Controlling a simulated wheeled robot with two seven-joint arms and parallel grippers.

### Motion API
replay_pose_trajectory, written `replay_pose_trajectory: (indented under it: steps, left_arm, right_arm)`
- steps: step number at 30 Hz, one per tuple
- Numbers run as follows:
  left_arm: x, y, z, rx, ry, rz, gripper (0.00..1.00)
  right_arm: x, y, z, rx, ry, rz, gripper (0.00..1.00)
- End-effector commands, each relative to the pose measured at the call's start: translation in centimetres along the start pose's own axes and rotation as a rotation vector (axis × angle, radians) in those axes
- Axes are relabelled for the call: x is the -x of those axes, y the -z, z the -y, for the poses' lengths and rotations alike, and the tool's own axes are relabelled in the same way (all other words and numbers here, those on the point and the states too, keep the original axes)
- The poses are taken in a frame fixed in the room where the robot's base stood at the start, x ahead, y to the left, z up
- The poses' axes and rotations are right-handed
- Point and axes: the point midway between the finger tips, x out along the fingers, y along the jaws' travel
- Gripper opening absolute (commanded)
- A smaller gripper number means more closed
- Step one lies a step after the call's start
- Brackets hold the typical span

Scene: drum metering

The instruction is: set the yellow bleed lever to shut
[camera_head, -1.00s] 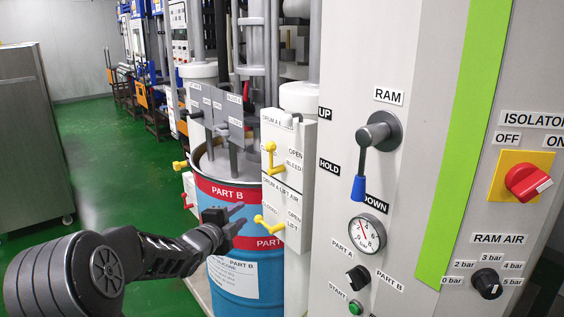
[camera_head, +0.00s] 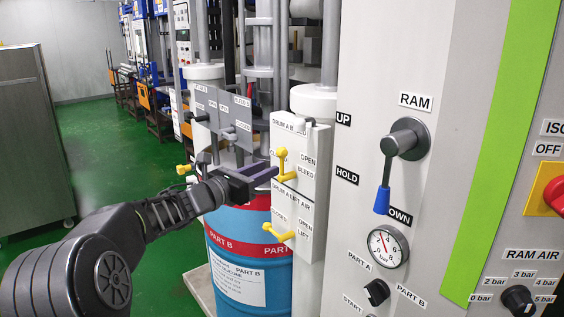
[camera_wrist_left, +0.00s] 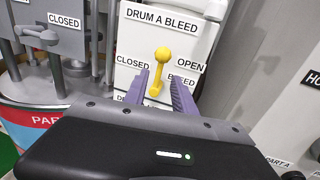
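The yellow bleed lever (camera_head: 282,160) is on the white panel labelled DRUM A BLEED. In the left wrist view the lever (camera_wrist_left: 161,66) has its round knob up, leaning slightly right, with CLOSED on its left and OPEN and BLEED on its right. My left gripper (camera_head: 271,174) is at the lever. In the left wrist view its purple fingers (camera_wrist_left: 162,88) are apart, one on each side of the lever's lower part. I cannot tell whether they touch it. My right gripper is not in view.
A second yellow lever (camera_head: 279,233) sits below, on the DRUM A LIFT AIR panel. A blue PART B drum (camera_head: 238,271) stands below my left gripper. The grey RAM handle (camera_head: 402,142) and a pressure gauge (camera_head: 387,246) are on the cabinet to the right.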

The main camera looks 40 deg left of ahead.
Motion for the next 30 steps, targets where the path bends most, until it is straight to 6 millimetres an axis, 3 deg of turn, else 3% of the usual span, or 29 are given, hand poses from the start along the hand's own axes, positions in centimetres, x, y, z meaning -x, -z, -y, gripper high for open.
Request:
replay_pose_trajectory:
  steps: [15,25,30]
  left_arm:
    - [-6.8,-0.1,0.0,0.003,0.000,0.000,0.32]
    - [-7.2,0.0,0.0,0.001,-0.001,0.000,0.32]
    - [-7.2,0.0,0.0,0.001,-0.001,0.000,0.18]
  right_arm:
    - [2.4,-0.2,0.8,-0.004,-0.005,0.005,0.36]
    - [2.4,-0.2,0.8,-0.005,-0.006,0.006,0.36]
    - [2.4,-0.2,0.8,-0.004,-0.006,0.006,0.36]
